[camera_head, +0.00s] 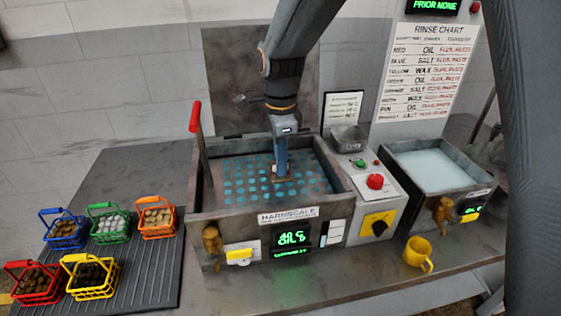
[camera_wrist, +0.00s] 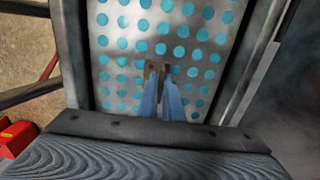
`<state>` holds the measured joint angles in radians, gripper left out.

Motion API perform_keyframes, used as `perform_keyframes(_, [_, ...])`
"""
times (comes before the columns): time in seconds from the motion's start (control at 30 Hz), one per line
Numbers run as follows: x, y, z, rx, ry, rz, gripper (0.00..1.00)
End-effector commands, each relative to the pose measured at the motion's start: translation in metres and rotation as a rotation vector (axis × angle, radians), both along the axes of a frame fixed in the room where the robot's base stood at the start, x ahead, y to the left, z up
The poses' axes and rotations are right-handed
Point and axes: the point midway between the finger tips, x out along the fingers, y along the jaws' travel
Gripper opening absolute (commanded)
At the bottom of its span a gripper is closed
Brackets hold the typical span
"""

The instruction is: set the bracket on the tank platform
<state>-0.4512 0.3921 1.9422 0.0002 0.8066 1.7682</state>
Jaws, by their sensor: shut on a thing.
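The tank platform (camera_head: 312,186) is a grey plate with rows of holes showing teal, inside the open tank marked HARNSCALE (camera_head: 203,225). It also fills the upper middle of the wrist view (camera_wrist: 120,28). My gripper (camera_head: 281,172) reaches down into the tank over the middle of the plate. In the wrist view, my gripper's blue fingers (camera_wrist: 162,82) are shut on a small brown bracket (camera_wrist: 151,67). The bracket is at or just above the plate; I cannot tell whether it touches. Much of it is hidden by the fingers.
A red-handled lever (camera_head: 196,118) stands at the tank's left. Several coloured baskets (camera_head: 109,228) of small parts sit on a ribbed mat at left. A control box (camera_head: 370,195), a rinse basin (camera_head: 470,190) and a yellow cup (camera_head: 416,254) are at right.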

Motion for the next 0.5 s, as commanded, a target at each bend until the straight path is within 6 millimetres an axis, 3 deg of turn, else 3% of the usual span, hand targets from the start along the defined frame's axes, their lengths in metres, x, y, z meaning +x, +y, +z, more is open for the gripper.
perform_keyframes(0.03, [-0.0002,0.0,-0.0009,0.0,0.001,0.0,0.09])
perform_keyframes(0.13, [-0.0002,0.0,-0.0007,0.0,0.001,0.0,0.25])
perform_keyframes(0.5, [0.0004,0.0002,0.0039,0.0,-0.001,0.0,0.25])
